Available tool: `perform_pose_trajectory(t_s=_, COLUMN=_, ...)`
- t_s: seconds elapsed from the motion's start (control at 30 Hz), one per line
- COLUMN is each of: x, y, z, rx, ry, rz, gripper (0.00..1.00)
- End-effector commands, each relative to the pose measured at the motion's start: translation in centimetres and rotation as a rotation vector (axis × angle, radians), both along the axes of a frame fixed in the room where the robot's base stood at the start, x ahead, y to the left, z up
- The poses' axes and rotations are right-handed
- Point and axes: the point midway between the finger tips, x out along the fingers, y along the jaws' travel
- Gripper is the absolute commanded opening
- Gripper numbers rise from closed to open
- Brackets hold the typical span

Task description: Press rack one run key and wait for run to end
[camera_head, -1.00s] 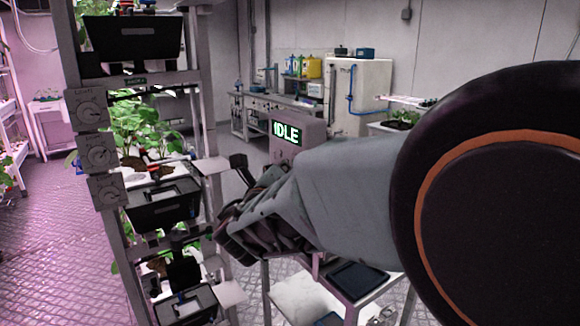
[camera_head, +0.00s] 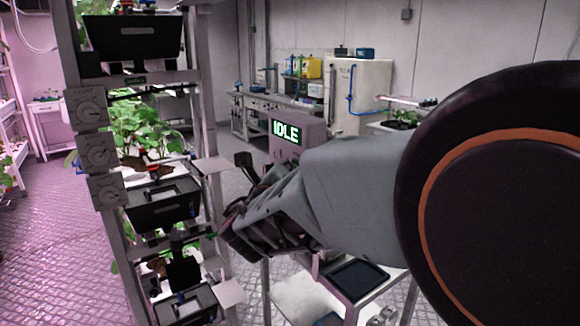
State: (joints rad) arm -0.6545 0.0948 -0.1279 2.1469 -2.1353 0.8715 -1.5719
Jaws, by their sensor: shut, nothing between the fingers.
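A pale control box with a lit display (camera_head: 286,132) reads IDLE in green, just behind my arm. The box's lower part, where keys could be, is hidden by my arm. The near rack (camera_head: 216,100) stands at left with plants, black trays and several dial boxes (camera_head: 97,151) on its post. My gripper (camera_head: 228,236) is shut and empty, in front of the rack's right side and below and left of the display. I cannot tell whether it touches anything. My arm covers much of the right half.
A small white cart (camera_head: 352,300) with a dark tablet-like item (camera_head: 358,279) stands below my arm. A bench (camera_head: 270,104) and a white cabinet (camera_head: 357,95) are at the back wall. Patterned floor lies open at left.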

Motion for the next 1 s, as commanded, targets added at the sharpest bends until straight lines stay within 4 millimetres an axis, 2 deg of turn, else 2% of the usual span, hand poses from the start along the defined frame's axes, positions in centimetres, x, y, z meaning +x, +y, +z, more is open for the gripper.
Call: perform_pose_trajectory(t_s=1.0, x=0.46, y=-0.69, z=0.01, rx=0.001, ry=-0.001, rz=-0.001, gripper=0.00)
